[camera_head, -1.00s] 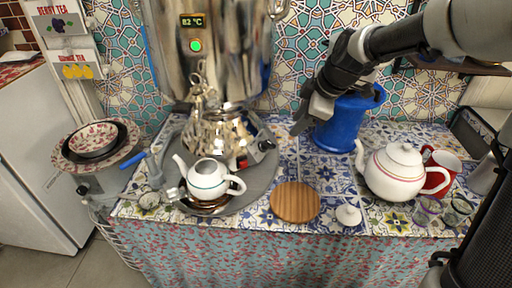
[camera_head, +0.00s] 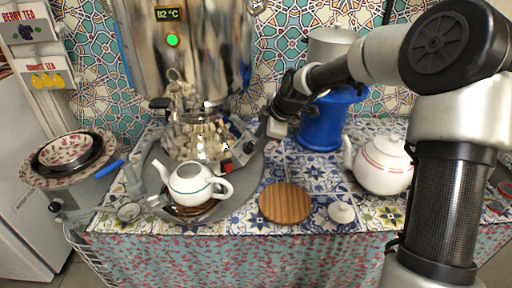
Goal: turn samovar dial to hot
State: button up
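The samovar (camera_head: 200,60) is a large shiny metal urn at the back left. Its display (camera_head: 170,14) reads 82 °C above a lit green light (camera_head: 172,40). A small dark panel with a red part sits at its base on the right, and the dial (camera_head: 249,147) appears to be on it. My gripper (camera_head: 263,128) is just right of and above the dial. Its fingers are small and partly merge with the background, so I cannot tell their opening or any contact.
A small white teapot (camera_head: 195,184) stands in front of the samovar on the grey base. A wooden disc (camera_head: 286,204), a white lid (camera_head: 341,212) and a larger white teapot (camera_head: 382,166) are to the right. A blue pot (camera_head: 325,122) stands behind my gripper.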

aim_at(247, 147)
jog(key=shift+b+x, duration=0.3)
jog(key=shift+x, duration=1.5)
jog(key=c, duration=0.7)
jog(key=shift+c, duration=0.2)
